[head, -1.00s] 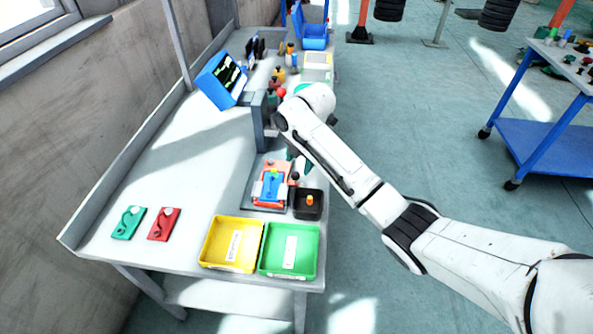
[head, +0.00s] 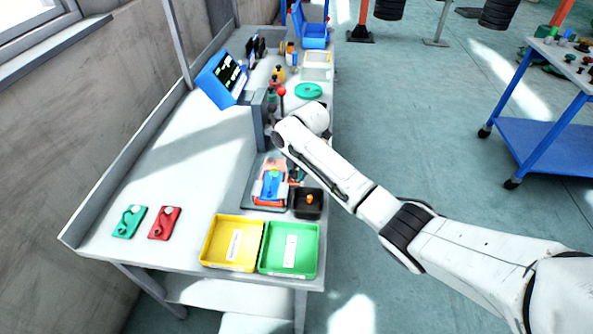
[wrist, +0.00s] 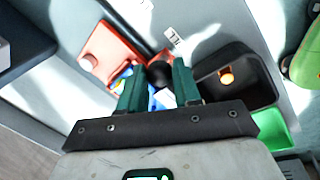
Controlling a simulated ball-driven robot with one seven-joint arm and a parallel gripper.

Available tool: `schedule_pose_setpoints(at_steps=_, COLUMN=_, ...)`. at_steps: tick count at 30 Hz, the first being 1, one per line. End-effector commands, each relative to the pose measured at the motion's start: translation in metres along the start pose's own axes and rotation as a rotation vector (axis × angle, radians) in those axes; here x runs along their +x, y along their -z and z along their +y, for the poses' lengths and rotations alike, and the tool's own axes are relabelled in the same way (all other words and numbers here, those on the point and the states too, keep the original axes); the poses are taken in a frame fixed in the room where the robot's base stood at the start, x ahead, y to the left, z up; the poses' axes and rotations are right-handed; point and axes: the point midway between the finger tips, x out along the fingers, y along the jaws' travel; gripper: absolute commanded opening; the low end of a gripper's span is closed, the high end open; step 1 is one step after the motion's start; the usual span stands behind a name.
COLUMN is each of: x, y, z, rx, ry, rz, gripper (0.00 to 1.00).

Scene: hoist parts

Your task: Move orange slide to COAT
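The orange slide (head: 258,190) sits in a grey fixture on the bench, with a blue part lying over it; it also shows in the wrist view (wrist: 108,50). A black ball knob (wrist: 160,72) stands beside the slide. My gripper (wrist: 158,72) points down at the knob, its two green fingers apart on either side of it. I see no clear grip on the knob. In the head view my arm's end hides the knob and most of the gripper. A small white label (wrist: 174,38) lies near the slide; I cannot read its text, and COAT is not legible.
A black bin (head: 307,204) with an orange-topped piece stands right of the fixture. Yellow (head: 205,245) and green (head: 317,250) trays are in front. A grey post (head: 259,120) and red-topped lever (head: 281,93) stand behind. The bench's left part is mostly clear.

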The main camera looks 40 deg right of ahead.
Motion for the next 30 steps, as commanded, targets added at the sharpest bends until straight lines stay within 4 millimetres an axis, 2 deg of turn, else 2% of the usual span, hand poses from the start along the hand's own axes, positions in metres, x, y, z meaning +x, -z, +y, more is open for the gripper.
schedule_pose_setpoints(at_steps=1, x=0.0, y=0.0, z=0.0, rx=0.0, ry=0.0, rz=0.0, gripper=0.27)
schedule_pose_setpoints(at_steps=10, x=0.0, y=0.0, z=0.0, rx=0.0, ry=0.001, rz=0.0, gripper=0.0)
schedule_pose_setpoints(at_steps=22, x=0.001, y=-0.002, z=0.001, rx=0.001, ry=0.001, rz=0.0, gripper=0.0)
schedule_pose_setpoints(at_steps=30, x=0.007, y=-0.026, z=0.016, rx=0.002, ry=-0.001, rz=-0.002, gripper=0.0)
